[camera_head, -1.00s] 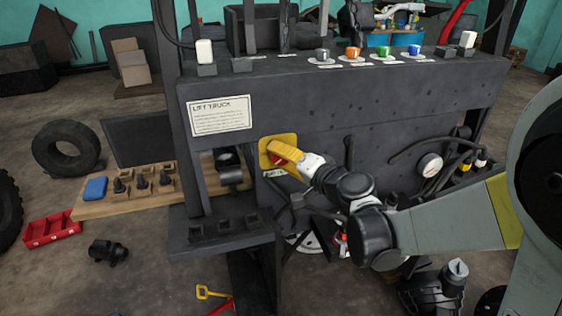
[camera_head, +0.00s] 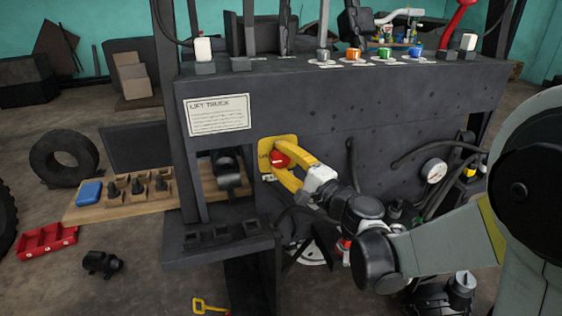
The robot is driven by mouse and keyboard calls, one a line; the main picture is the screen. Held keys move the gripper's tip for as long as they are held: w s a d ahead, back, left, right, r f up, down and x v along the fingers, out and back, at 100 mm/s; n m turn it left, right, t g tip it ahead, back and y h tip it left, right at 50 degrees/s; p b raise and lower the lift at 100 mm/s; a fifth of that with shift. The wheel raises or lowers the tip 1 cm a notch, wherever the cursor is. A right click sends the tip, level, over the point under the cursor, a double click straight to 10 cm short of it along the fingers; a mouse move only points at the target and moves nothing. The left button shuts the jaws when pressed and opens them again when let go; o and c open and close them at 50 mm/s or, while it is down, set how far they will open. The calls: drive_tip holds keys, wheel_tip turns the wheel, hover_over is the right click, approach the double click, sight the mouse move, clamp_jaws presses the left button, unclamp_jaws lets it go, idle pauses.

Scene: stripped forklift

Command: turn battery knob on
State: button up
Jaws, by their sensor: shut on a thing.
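The battery knob (camera_head: 279,158) is red and round. It sits on a yellow plate (camera_head: 264,143) on the dark front panel of the forklift, right of the "LIFT TRUCK" label (camera_head: 218,115). My gripper (camera_head: 279,165) has yellow fingers, one above and one below, and is shut on the knob. The fingers reach in from the lower right, with a gap between them behind the knob. The lower finger covers part of the plate. Markings on the plate are too small to read.
A gauge (camera_head: 433,172) and dark hoses are at the panel's right. Coloured knobs (camera_head: 354,54) line the top ledge. A wooden board (camera_head: 120,207) with black parts juts out at left. A red tray (camera_head: 46,240) and a tyre (camera_head: 63,154) are on the floor.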

idle(0.4)
drive_tip(key=o, duration=1.2)
drive_tip(key=v, duration=1.2)
